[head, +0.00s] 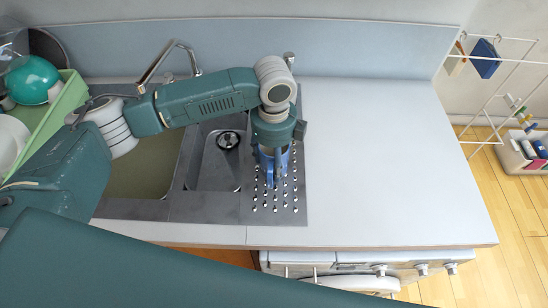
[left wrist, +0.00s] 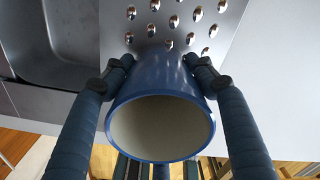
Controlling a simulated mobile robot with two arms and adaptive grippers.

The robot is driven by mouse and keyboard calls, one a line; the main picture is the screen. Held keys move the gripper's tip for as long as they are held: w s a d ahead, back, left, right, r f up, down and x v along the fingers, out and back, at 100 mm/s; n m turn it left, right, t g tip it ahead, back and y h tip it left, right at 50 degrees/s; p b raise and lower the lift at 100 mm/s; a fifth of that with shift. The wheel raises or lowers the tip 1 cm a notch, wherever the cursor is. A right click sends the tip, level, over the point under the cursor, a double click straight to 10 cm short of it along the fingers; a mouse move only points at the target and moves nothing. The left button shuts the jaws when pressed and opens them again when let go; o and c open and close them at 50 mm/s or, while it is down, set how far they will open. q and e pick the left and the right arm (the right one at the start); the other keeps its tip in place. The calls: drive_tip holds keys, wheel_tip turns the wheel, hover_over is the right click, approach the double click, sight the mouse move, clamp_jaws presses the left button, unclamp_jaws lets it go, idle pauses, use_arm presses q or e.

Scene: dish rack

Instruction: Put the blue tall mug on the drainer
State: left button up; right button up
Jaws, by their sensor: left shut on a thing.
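The blue tall mug (left wrist: 162,88) is in my left gripper (left wrist: 160,65), its pale inside facing the left wrist camera. One finger presses on each side of it. In the head view the mug (head: 284,160) is mostly hidden under my left gripper (head: 273,170). The drainer (head: 275,205) is the metal plate with raised bumps right of the small sink basin. The mug is over the drainer's upper middle part. I cannot tell whether its base touches the plate. My right gripper is in neither view.
The sink (head: 150,165) and a small basin (head: 216,160) lie left of the drainer, with a faucet (head: 165,65) behind. A green rack (head: 55,115) with dishes stands at the far left. The white counter (head: 380,160) on the right is clear.

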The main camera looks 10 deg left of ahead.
use_arm(q)
drive_tip(key=shift+f, duration=0.2)
idle(0.3)
drive_tip(key=o, duration=1.5)
wheel_tip(320, 180, up, 12)
drive_tip(key=shift+r, duration=0.1)
clamp_jaws()
idle(0.7)
